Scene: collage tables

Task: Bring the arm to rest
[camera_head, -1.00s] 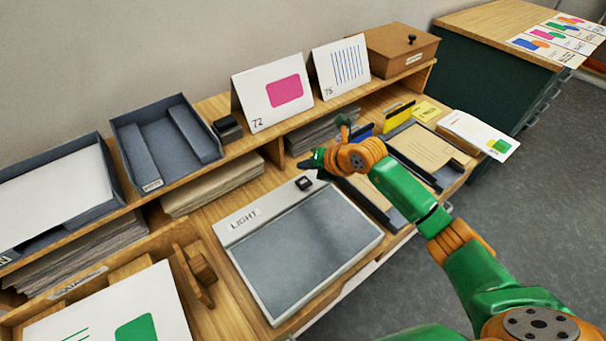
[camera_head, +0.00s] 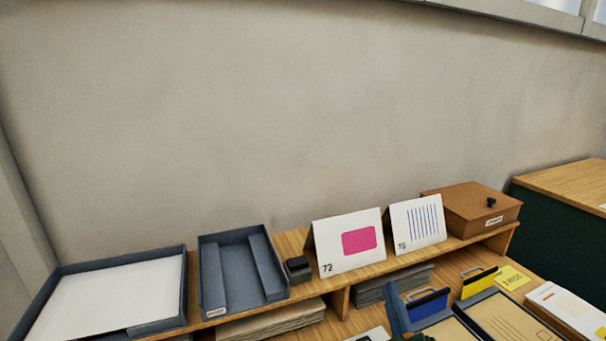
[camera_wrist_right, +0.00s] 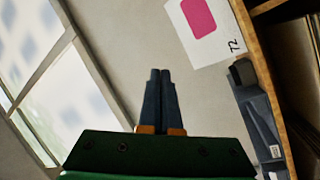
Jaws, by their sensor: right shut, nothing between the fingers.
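My right gripper (camera_wrist_right: 160,78) shows in the right wrist view with its two dark fingers together and nothing between them. In the head view its dark blue fingers (camera_head: 396,305) seem to stand up at the bottom edge, left of a blue clip with a handle (camera_head: 427,303). Most of the right arm is below the picture, with only a little green at the edge. In the right wrist view the fingers point along the plain wall, beside the white card marked 72 (camera_wrist_right: 208,25). My left gripper is not in view.
A wooden shelf (camera_head: 365,267) carries a grey tray with paper (camera_head: 186,285), a divided grey tray (camera_head: 243,268), a small black item (camera_head: 298,269), two standing cards and a brown box (camera_head: 470,208). Clipboards and paper lie at lower right. The wall (camera_head: 250,120) above is bare.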

